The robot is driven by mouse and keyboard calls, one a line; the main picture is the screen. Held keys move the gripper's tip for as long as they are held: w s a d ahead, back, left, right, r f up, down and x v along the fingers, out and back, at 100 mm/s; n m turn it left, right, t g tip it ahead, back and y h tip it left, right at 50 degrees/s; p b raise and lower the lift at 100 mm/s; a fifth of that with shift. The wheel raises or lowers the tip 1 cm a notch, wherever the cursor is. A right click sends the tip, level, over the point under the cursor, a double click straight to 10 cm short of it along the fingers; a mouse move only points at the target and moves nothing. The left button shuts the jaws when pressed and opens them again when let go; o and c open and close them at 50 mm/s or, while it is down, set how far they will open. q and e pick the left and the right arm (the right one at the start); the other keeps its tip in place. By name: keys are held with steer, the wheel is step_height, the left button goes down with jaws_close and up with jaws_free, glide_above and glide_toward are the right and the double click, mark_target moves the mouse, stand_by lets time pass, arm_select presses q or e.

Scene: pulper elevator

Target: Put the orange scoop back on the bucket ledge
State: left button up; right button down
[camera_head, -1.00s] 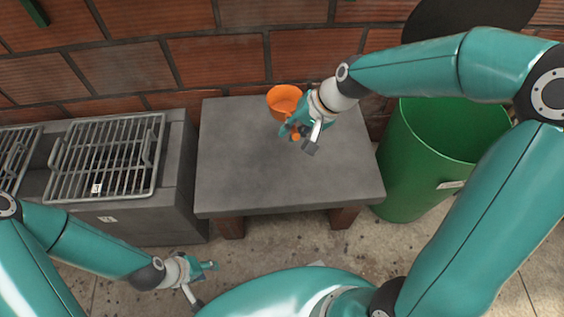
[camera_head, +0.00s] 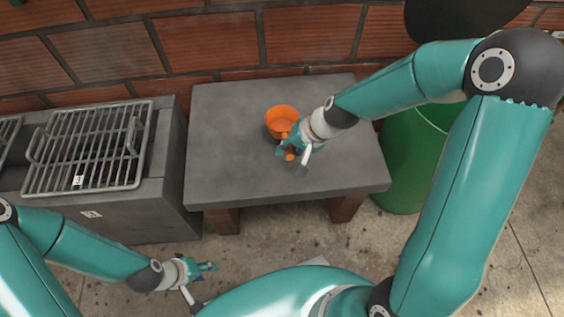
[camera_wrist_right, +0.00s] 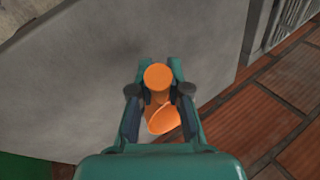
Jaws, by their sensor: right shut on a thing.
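The orange scoop (camera_head: 283,119) is in front of my right gripper (camera_head: 291,153), over the grey table in the head view. The right gripper is shut on the scoop's handle. In the right wrist view the round orange handle end and part of the bowl of the scoop (camera_wrist_right: 158,77) show between the fingers. I cannot tell the exact height of the scoop above the tabletop. A tall green bucket (camera_head: 396,175) stands at the table's right, partly hidden behind my right arm. My left gripper (camera_head: 206,285) is open and empty, low at the left, in front of the table.
The grey table (camera_head: 235,175) is otherwise bare. A grey grill block with a metal grate (camera_head: 88,147) stands to its left. A brick wall (camera_head: 200,45) closes the back. A large dark disc (camera_head: 460,15) shows behind the bucket.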

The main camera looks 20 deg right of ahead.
step_height(320, 180, down, 4)
steer(key=shift+b, duration=1.15)
steer(key=shift+r, duration=0.1)
steer(key=c, duration=1.1)
jaws_free()
steer(key=shift+c, duration=0.2)
steer(key=shift+r, duration=0.15)
steer(key=p+v, duration=0.4)
steer(key=v, duration=0.7)
steer(key=shift+s+d+r+p, duration=0.2)
steer(key=shift+r+p, duration=0.1)
steer(key=shift+p, duration=0.1)
